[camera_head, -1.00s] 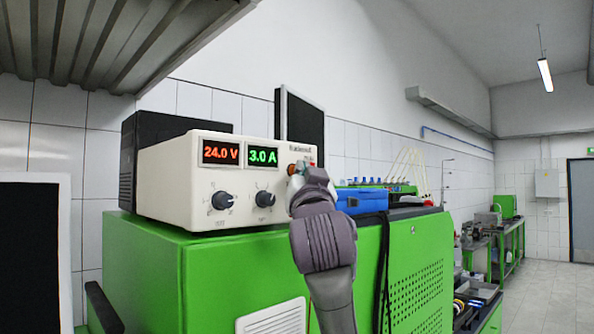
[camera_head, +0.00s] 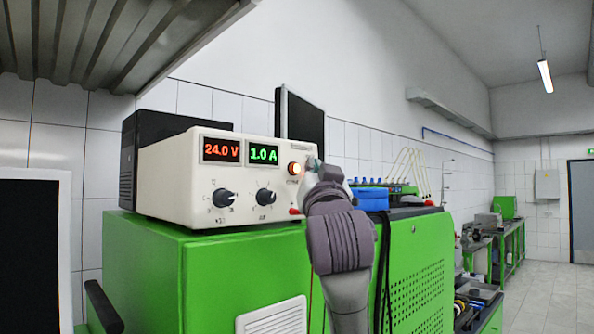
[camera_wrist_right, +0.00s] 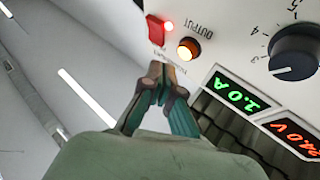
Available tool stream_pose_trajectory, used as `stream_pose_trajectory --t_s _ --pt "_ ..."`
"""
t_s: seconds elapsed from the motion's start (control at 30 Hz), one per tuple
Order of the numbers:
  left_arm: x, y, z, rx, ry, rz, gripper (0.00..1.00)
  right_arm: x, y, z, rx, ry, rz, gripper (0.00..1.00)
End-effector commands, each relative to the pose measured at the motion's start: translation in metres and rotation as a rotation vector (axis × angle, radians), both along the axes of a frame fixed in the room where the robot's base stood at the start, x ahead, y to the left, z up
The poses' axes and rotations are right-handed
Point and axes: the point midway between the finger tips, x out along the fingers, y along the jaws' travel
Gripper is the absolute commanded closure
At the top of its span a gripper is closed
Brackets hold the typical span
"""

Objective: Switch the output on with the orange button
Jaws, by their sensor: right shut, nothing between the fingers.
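The cream power supply (camera_head: 170,180) stands on a green cabinet. Its displays read 24.0 V and 1.0 A. The orange button (camera_head: 294,168) glows on the right part of its front. In the right wrist view the orange button (camera_wrist_right: 188,49) is lit beside the word OUTPUT. My right gripper (camera_head: 314,164) is just right of the button in the head view. In the right wrist view the shut, empty fingertips (camera_wrist_right: 161,76) show close to the button, apart from it in the picture. My left gripper is not in view.
A red switch (camera_wrist_right: 156,30) with a lit red lamp is beside the button. Two knobs, one of them the left knob (camera_head: 223,198), are on the front. A blue box (camera_head: 371,198) stands behind my right arm. The green cabinet (camera_head: 150,270) is below.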

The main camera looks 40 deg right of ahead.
Motion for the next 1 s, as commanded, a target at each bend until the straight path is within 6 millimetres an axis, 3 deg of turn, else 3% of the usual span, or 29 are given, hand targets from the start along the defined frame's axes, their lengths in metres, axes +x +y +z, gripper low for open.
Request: stream_pose_trajectory --t_s 0.43,1.0 --pt "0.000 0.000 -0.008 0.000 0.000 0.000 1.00 -0.044 -0.004 0.000 0.000 -0.004 0.000 1.00" --pt "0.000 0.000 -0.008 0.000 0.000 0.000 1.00 -0.049 -0.004 0.000 -0.001 0.000 0.001 1.00"
